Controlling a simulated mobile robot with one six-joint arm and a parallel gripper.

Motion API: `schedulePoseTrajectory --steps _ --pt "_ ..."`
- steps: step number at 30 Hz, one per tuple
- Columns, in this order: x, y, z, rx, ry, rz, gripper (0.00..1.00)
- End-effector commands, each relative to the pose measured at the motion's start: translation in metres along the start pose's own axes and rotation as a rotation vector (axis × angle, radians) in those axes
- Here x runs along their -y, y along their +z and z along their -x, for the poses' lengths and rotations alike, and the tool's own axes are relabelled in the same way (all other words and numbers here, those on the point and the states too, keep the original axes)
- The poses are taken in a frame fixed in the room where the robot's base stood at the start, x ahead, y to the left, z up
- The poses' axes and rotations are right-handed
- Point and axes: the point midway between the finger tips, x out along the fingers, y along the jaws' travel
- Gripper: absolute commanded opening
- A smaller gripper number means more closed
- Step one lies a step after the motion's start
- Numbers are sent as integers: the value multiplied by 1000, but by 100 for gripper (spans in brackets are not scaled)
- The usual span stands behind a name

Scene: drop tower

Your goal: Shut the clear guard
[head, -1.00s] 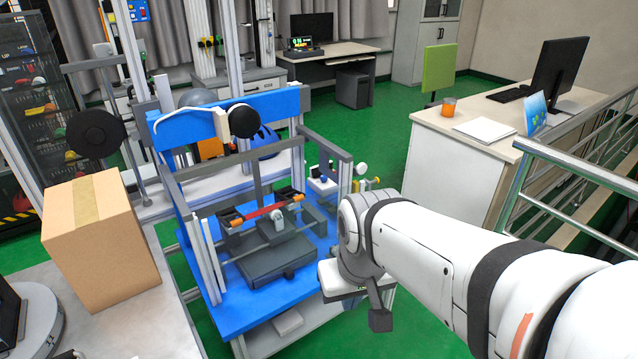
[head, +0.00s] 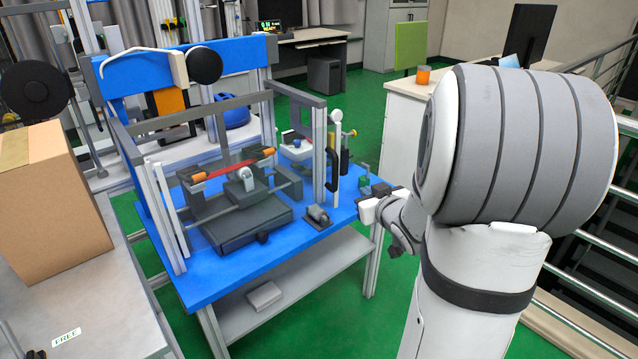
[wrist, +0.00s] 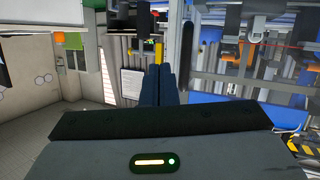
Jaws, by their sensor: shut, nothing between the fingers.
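The clear guard (head: 319,150) is at the right side of the blue bench's rig, seen as a narrow grey upright frame beside a curved black handle (head: 332,168). Its clear panel is hard to make out, and I cannot tell its exact angle; the rig's front looks uncovered. My gripper (head: 376,190) is just right of the bench, to the right of the handle and apart from it. In the wrist view its dark fingers (wrist: 160,85) are together and empty. A dark upright bar (wrist: 186,45), perhaps the handle, stands right of the fingertips there.
The blue bench (head: 225,278) carries a dark grey fixture (head: 240,220) with a red bar and orange ends. A small grey block (head: 318,216) sits near its right front edge. A cardboard box (head: 50,190) stands left. A metal railing (head: 600,290) is at right.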

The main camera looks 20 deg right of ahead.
Motion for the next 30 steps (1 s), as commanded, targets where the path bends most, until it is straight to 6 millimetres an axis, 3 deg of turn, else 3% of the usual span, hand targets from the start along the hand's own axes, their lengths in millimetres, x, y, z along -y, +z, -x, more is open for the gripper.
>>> schedulePoseTrajectory --steps 1,9,13,17,30 --pt "-5 24 -8 -49 -27 -16 0" --pt "-10 49 -5 -265 -173 -83 0" --pt "-10 48 -5 -297 -197 -93 0" --pt "-6 43 -18 -302 -202 -94 0" --pt "10 17 -103 -301 -199 -93 0"
